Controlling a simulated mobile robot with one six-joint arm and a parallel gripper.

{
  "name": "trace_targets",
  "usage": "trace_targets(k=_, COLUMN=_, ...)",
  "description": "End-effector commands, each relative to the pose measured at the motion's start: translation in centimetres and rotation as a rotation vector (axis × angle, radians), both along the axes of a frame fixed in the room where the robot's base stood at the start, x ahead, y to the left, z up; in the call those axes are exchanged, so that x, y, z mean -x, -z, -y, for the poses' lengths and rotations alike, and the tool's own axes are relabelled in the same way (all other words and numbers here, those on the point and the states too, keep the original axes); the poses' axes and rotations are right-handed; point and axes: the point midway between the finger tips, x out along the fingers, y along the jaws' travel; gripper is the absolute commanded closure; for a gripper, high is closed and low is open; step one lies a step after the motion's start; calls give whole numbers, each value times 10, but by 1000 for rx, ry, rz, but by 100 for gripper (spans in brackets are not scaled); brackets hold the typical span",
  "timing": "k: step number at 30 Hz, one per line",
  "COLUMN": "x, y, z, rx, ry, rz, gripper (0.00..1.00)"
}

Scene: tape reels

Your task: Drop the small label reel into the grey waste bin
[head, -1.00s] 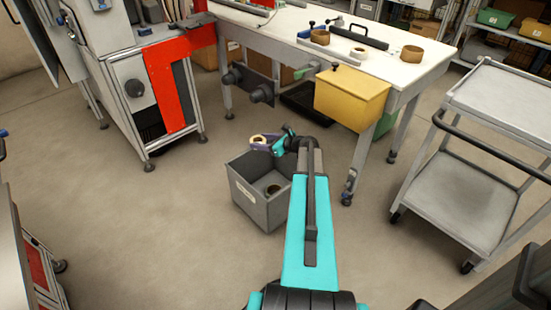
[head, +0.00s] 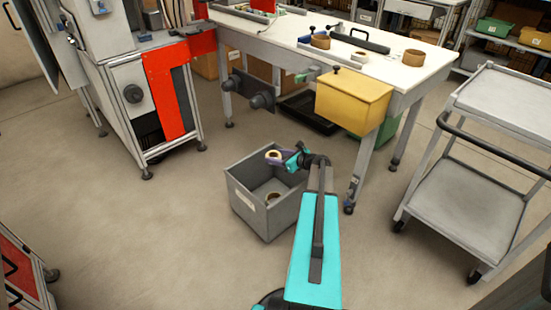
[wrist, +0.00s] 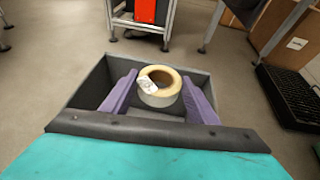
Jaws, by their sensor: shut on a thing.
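The small label reel (head: 273,155), cream with a pale core hole, is held at the tips of my gripper (head: 280,156). In the wrist view the reel (wrist: 160,92) sits between the two purple fingers (wrist: 160,90), with a white printed tag on its left side. The grey waste bin (head: 267,222) stands on the floor, open at the top, with a white label on its front. The held reel appears over the bin's opening, near the back rim. The bin's walls (wrist: 85,85) surround the fingers in the wrist view.
Another reel (head: 272,197) lies inside the bin. The white workbench (head: 400,65) stands behind, with a yellow box (head: 352,100) hanging at its front and reels on top. A grey trolley (head: 460,190) is at right. Floor left of the bin is clear.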

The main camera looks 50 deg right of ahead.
Motion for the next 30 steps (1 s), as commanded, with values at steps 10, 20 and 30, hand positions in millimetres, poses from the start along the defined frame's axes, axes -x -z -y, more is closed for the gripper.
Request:
trace_targets(k=10, x=0, y=24, z=0, rx=0, ry=0, rz=0, gripper=69)
trace_targets(k=20, x=0, y=49, z=0, rx=0, ry=0, rz=0, gripper=69)
trace_targets(k=30, x=0, y=58, z=0, rx=0, ry=0, rz=0, gripper=69)
